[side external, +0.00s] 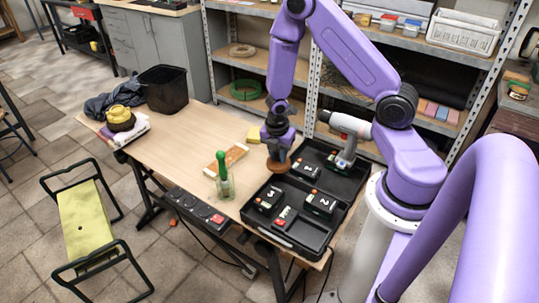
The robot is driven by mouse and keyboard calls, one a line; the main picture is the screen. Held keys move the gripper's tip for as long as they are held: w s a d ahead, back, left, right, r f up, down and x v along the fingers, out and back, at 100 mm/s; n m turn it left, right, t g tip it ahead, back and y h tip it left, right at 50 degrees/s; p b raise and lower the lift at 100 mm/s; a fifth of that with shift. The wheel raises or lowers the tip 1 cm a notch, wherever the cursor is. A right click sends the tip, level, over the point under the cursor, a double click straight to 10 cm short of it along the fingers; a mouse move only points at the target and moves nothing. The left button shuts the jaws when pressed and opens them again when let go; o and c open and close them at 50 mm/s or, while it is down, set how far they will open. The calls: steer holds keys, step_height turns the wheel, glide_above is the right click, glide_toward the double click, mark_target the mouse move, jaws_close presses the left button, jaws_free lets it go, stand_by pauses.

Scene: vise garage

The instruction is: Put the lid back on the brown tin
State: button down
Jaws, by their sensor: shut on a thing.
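My gripper (278,152) points down over the back part of the table, at the left edge of the open black case. It is shut on a brown round piece (278,166), which looks like the lid; the fingers hide part of it. I cannot tell whether this piece touches anything below it. I cannot make out a separate open brown tin; it may be hidden under the gripper.
The black case (329,233) holds several numbered black blocks and a drill (347,135). A green-handled tool in a clear holder (224,178) and an orange-and-white box (231,158) stand left of the gripper. A black bin (163,90) stands at the back left. The table's left middle is clear.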

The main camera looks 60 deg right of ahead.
steer(key=s+a+r, duration=0.2)
steer(key=s+r, duration=0.1)
steer(key=s, duration=0.3)
steer(key=w+d+r, duration=0.2)
steer(key=w+d, duration=1.3)
steer(key=d, duration=0.4)
steer(key=shift+w+a+f, duration=0.1)
steer(key=shift+f, duration=1.55)
steer(key=shift+w+a+f, duration=0.1)
steer(key=shift+f, duration=1.5)
steer(key=shift+f, duration=0.15)
steer(key=shift+c, duration=1.9)
jaws_free()
